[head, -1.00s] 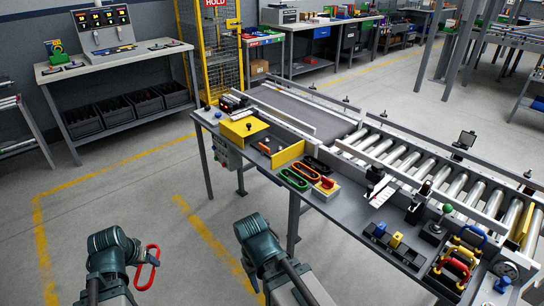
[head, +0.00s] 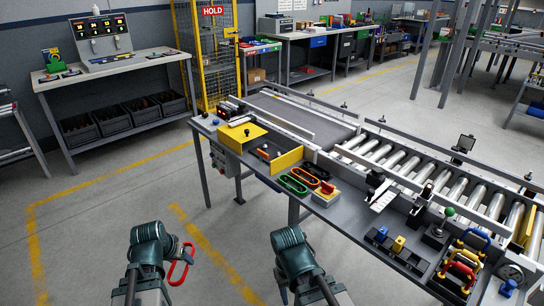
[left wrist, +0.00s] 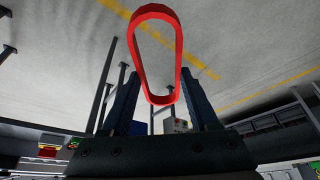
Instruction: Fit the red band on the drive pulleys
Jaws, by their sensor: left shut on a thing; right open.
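The red band (head: 173,274) is a long closed loop held by my left gripper (head: 187,252), over the floor and apart from the workbench. In the left wrist view the red band (left wrist: 178,50) stands out between the two dark fingers of my left gripper (left wrist: 160,78), which are shut on its narrow end. My right gripper (head: 283,292) is empty near the bottom of the head view; its fingers are small there. I cannot clearly make out the drive pulleys; a yellow cover (head: 241,137) and a yellow plate (head: 287,160) stand at the bench's left end.
The workbench (head: 345,217) runs beside a roller conveyor (head: 400,165). On it lie a green loop (head: 289,186), other dark and orange loops, a red-knobbed switch (head: 327,190), and colored handles (head: 462,267) at the right. The floor (head: 110,215) between my arms and the bench is clear.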

